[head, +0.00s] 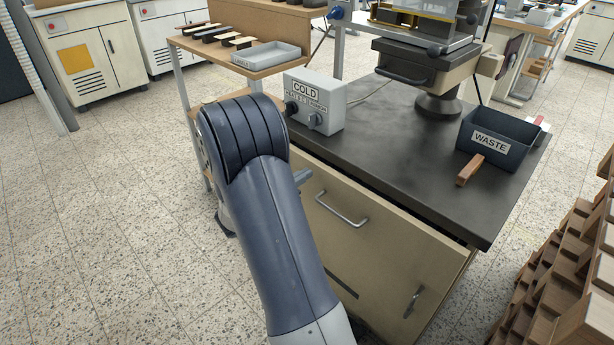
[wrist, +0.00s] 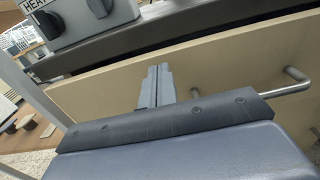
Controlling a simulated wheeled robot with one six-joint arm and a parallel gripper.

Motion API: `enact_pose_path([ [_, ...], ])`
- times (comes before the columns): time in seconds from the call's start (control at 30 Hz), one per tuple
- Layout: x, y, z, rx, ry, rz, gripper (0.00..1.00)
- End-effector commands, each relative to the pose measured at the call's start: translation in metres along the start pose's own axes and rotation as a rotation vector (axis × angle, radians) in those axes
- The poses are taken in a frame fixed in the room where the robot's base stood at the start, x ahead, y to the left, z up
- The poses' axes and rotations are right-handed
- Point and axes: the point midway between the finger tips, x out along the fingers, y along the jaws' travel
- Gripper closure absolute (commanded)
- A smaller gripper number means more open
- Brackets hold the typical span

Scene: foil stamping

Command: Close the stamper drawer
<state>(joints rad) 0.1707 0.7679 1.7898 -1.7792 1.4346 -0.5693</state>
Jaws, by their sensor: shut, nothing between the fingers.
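The bench drawer has a wide beige front (head: 385,245) with a bar handle (head: 342,208). Its front stands out slightly from under the dark worktop, with a dark gap along its top edge. In the wrist view, the drawer front (wrist: 225,65) spans the picture and its metal handle (wrist: 290,82) is at the right. My gripper (wrist: 155,75) is shut and empty, its fingertips over the drawer front, left of the handle. I cannot tell whether they touch it. In the head view my arm hides the drawer's left part.
The dark worktop (head: 400,165) holds a grey control box (head: 316,101) labelled COLD, the stamping press (head: 412,68), a WASTE bin (head: 497,140) and a brown block (head: 470,170). Wooden crates (head: 562,275) stand at the right. A side shelf (head: 237,68) is behind. Floor at left is clear.

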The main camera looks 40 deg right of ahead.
Motion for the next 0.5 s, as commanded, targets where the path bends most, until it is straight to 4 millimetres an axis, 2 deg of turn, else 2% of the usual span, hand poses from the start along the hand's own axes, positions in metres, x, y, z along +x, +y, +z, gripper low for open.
enact_pose_path([
  [0.2,0.017,0.0,-0.001,0.0,0.0,0.0,1.0],
  [0.5,0.018,0.0,0.0,0.0,0.0,0.001,1.0],
])
